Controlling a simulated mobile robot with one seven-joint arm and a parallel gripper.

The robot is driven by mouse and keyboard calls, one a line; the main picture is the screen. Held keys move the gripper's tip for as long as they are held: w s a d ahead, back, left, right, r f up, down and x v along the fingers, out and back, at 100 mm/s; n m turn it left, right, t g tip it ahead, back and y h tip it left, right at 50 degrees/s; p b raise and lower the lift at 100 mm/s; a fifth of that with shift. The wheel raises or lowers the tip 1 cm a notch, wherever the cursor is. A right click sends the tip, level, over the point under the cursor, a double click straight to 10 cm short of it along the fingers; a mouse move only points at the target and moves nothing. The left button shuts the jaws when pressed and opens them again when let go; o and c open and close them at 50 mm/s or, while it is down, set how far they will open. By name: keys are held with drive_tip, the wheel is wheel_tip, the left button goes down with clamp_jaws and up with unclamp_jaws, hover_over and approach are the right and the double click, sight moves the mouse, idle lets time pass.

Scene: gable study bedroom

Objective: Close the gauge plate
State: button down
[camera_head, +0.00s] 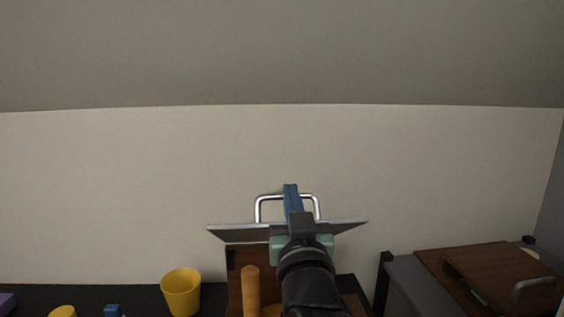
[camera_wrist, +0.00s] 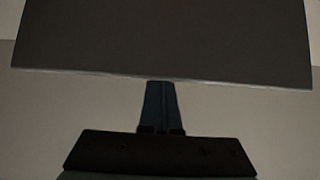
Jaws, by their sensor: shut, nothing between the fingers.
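The plate I take to be the gauge plate (camera_head: 235,231) is a thin grey panel seen almost edge-on in the head view, standing open above a brown wooden box (camera_head: 234,280). A silver bar handle (camera_head: 258,208) shows behind its edge. My gripper (camera_head: 290,188), with blue fingers, is shut and empty; its fingers overlap the plate and handle in the head view. In the wrist view, the plate (camera_wrist: 165,40) is a dark panel across the top, and the fingers (camera_wrist: 160,84) reach its lower edge. Contact cannot be told. My arm hides part of the box.
An orange cylinder (camera_head: 251,288) stands at the box beside my arm. A yellow cup (camera_head: 181,292) and a small blue block (camera_head: 112,311) are on the dark surface at left. A brown wooden unit with a handle (camera_head: 490,270) is at right. A pale wall is behind.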

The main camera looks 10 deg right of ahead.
drive_tip(key=s+f+t+b, duration=0.3)
drive_tip(key=f+b, duration=0.4)
drive_tip(key=b, duration=0.6)
drive_tip(key=s+f+t+b, duration=0.2)
drive_tip(key=s+f+b, duration=0.2)
drive_tip(key=f+b, duration=0.4)
drive_tip(key=b, duration=0.5)
drive_tip(key=shift+s+f+t+b, duration=0.15)
drive_tip(key=shift+s+t+b, duration=0.15)
drive_tip(key=shift+t, duration=0.1)
